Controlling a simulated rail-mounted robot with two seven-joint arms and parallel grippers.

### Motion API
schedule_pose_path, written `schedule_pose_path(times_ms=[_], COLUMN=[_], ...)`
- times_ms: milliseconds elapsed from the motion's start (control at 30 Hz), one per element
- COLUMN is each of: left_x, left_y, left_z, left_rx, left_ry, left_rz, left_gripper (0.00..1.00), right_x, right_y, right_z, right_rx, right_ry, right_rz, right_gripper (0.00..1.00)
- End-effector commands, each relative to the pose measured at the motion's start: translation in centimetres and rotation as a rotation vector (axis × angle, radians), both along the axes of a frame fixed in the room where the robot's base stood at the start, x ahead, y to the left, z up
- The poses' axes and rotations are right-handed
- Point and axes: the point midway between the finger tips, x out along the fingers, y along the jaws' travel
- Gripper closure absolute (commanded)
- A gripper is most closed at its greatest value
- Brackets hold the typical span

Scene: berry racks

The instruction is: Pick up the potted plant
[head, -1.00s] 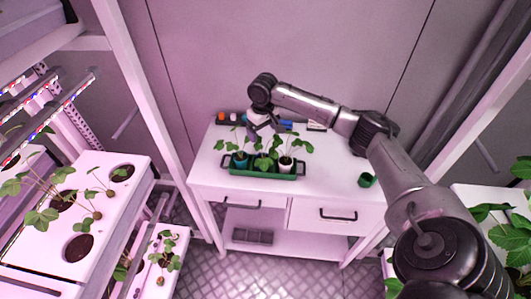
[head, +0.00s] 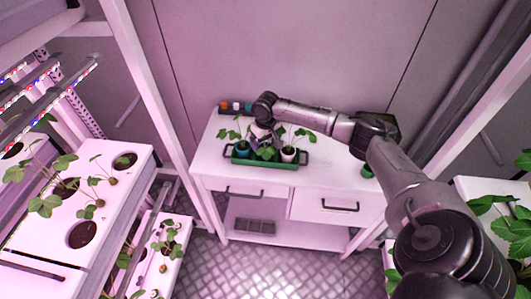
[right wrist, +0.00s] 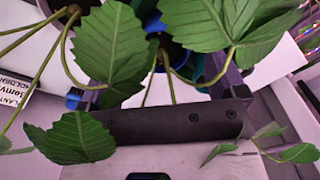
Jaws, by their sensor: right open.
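A green tray (head: 262,164) on the white table holds a plant in a blue-teal pot (head: 242,150) at the left, a plant in a white pot (head: 289,155) at the right, and a leafy plant (head: 266,153) in the middle whose pot is hidden. My right gripper (head: 262,139) is open and low among the plants, just above the middle one. In the right wrist view, large leaves (right wrist: 110,42) and stems lie in front of and around the open gripper (right wrist: 165,88), hiding much of its fingers. My left gripper is out of view.
Small coloured containers (head: 236,106) stand at the table's back left. A small green pot (head: 367,171) is partly hidden by my right arm. A white rack with seedlings (head: 110,190) is at the left, and leafy plants (head: 510,220) at the right.

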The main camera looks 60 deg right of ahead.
Motion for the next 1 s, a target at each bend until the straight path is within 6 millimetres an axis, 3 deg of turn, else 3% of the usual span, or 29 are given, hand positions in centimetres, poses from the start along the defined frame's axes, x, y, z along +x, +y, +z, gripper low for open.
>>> schedule_pose_path(times_ms=[300,633,1000], left_x=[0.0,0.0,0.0], left_y=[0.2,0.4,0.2], left_z=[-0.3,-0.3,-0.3], left_rx=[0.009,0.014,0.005], left_ry=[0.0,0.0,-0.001], left_rz=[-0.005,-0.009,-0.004], left_gripper=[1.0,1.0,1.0], right_x=[-0.3,-0.3,-0.2], right_y=[0.3,0.3,0.3], right_z=[-3.7,-4.0,-4.0], right_rx=[0.001,-0.001,-0.001], right_ry=[0.002,0.001,0.001], right_rz=[0.0,0.001,0.001], right_gripper=[0.1,0.11,0.46])
